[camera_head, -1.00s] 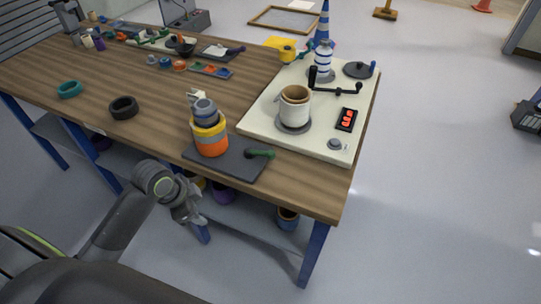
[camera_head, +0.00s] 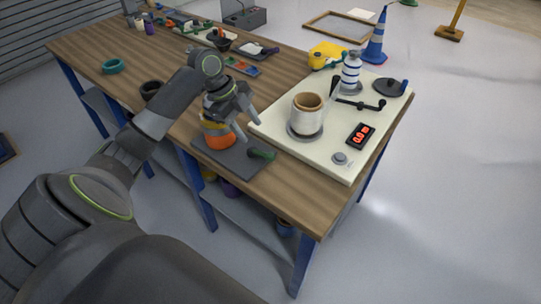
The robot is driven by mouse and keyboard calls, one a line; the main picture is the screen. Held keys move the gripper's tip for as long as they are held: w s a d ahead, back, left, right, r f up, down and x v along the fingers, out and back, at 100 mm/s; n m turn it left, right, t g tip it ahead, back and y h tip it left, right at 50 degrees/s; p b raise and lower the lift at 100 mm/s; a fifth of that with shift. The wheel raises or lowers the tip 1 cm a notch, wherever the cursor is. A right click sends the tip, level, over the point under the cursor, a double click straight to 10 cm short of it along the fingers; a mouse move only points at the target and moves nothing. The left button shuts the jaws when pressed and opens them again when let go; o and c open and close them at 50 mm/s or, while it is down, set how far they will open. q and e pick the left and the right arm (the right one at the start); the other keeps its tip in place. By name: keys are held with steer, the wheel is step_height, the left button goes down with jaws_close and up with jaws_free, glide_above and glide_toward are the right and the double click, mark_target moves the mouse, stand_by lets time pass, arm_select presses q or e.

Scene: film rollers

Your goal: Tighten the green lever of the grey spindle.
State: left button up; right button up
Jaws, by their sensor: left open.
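The green lever (camera_head: 262,153) sticks out at the right side of a dark grey base plate (camera_head: 228,158) at the table's front edge. An orange and yellow roll (camera_head: 219,139) stands upright on that plate. My left gripper (camera_head: 249,128) is open, above and partly in front of the roll, with its fingers pointing down to the right. Its fingertips are close to the roll and the lever, apart from the lever as far as I can tell. The grey spindle itself and the roll's top are hidden behind the gripper. My right gripper is not in view.
A cream machine (camera_head: 278,136) stands to the right, bearing a white roll (camera_head: 306,115), a black crank (camera_head: 360,104) and a red display (camera_head: 360,134). A black ring (camera_head: 151,90) and a teal ring (camera_head: 113,66) lie to the left. Small parts fill the table's back.

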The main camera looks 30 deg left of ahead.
mark_target(268, 154)
arm_select(q)
steer(key=x, duration=0.7)
steer(key=shift+w+d+f+p, duration=0.1)
steer(key=shift+d+p, duration=0.2)
steer(key=shift+d, duration=0.2)
steer(key=x, duration=0.4)
steer(key=shift+f, duration=0.1)
steer(key=shift+w+d+f, duration=0.1)
steer(key=shift+f, duration=0.25)
steer(key=shift+w+d+f, duration=0.1)
steer(key=shift+f, duration=0.25)
jaws_close()
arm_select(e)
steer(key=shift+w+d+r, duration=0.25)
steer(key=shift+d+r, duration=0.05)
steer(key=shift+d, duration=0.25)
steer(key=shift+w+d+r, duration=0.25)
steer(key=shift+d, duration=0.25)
